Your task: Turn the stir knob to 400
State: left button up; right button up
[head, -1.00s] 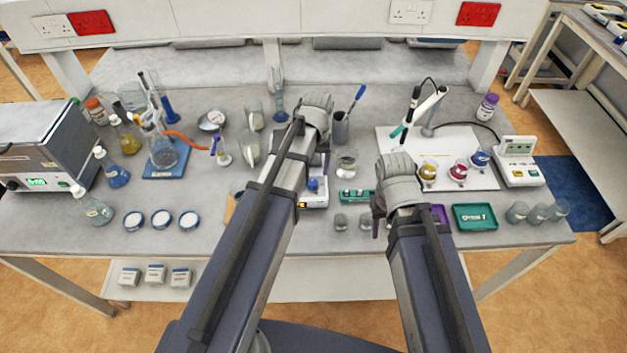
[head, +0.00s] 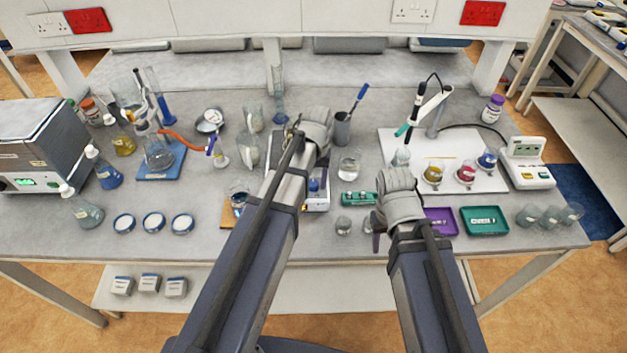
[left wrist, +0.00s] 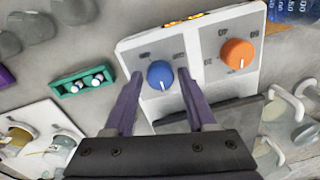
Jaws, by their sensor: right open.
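A white stirrer unit (left wrist: 200,55) fills the upper middle of the left wrist view, with a blue knob (left wrist: 160,75) and an orange knob (left wrist: 238,53) on its front panel. My left gripper (left wrist: 160,76) has one purple finger on each side of the blue knob, with a small gap on either side. In the head view my left arm partly hides the unit (head: 317,204); the blue knob (head: 314,185) shows beside the gripper. My right gripper (head: 378,226) is open and empty over the front of the bench.
A green rack (head: 357,199) and small glass vessels stand between the grippers. A clear beaker (head: 349,163) stands behind the rack. Purple (head: 440,222) and green (head: 484,221) trays lie right of my right gripper. Flasks and bottles crowd the left side.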

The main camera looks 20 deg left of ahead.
pick_arm(q)
grip_shut()
